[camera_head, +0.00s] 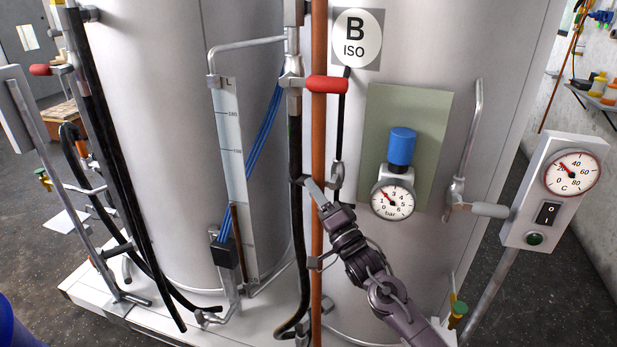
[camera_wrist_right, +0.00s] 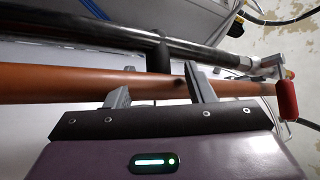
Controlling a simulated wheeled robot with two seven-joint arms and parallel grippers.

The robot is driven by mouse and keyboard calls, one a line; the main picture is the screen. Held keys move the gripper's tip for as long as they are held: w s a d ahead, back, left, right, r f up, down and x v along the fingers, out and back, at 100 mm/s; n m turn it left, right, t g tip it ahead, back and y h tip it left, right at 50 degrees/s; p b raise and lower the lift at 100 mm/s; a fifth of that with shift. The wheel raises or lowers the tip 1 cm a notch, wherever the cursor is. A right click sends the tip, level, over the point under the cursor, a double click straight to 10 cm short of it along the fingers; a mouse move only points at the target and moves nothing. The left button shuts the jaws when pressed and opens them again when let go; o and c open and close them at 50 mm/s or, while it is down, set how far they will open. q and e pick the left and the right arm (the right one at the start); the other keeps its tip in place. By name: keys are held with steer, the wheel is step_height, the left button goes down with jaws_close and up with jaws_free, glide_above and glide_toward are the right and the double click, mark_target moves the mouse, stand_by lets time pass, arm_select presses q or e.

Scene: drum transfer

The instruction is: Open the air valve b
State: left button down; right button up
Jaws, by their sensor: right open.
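Tank B carries a round "B ISO" sign (camera_head: 357,38). Below the sign, a red-handled lever (camera_head: 327,84) sits at the orange pipe; a red handle (camera_wrist_right: 287,98) also shows at the right of the wrist view. A blue-knobbed regulator (camera_head: 402,147) with a bar gauge (camera_head: 392,199) is on a green plate. A grey-handled lever valve (camera_head: 480,209) is right of it. I cannot tell which is air valve b. My right gripper (camera_head: 325,184) is open and empty, below the red lever; its fingers (camera_wrist_right: 158,88) are close to the orange pipe (camera_wrist_right: 60,82). My left gripper is out of view.
A vertical orange pipe (camera_head: 318,140) and a black hose (camera_head: 295,160) run beside my right gripper. A temperature box (camera_head: 527,208) on a post stands right. Another red-handled lever (camera_head: 41,70) and black hoses are at left. A green-and-yellow valve (camera_head: 457,310) is near my forearm.

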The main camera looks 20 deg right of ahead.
steer(key=x, duration=0.4)
steer(key=shift+w+p, duration=0.4)
steer(key=shift+w, duration=0.05)
steer(key=shift+c, duration=0.2)
jaws_close()
